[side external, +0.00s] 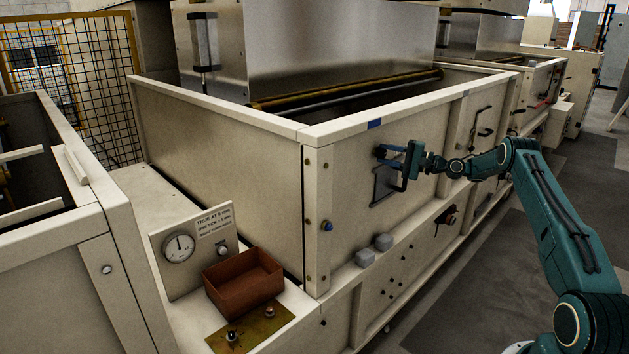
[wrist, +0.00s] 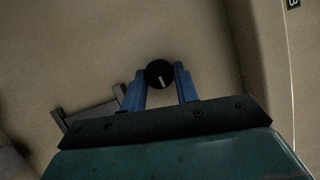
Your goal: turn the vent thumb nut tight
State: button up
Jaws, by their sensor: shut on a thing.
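The vent thumb nut (wrist: 159,74) shows in the wrist view as a round black knob with a short white line on its face. My gripper (wrist: 158,80) has its two blue fingers on either side of it, shut on it. In the side view my gripper (side external: 384,152) is up against the cream front panel (side external: 345,160) of the hopper, and its fingers hide the nut there. The white line points nearly straight down in the wrist view, tilted slightly.
A grey bracket (side external: 384,186) juts from the panel just below my gripper; it also shows in the wrist view (wrist: 90,116). A dial gauge (side external: 179,247) and a brown box (side external: 243,281) stand at the lower left.

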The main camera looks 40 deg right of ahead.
jog(key=o, duration=1.1)
jog(key=shift+c, duration=0.2)
jog(key=shift+n, duration=0.3)
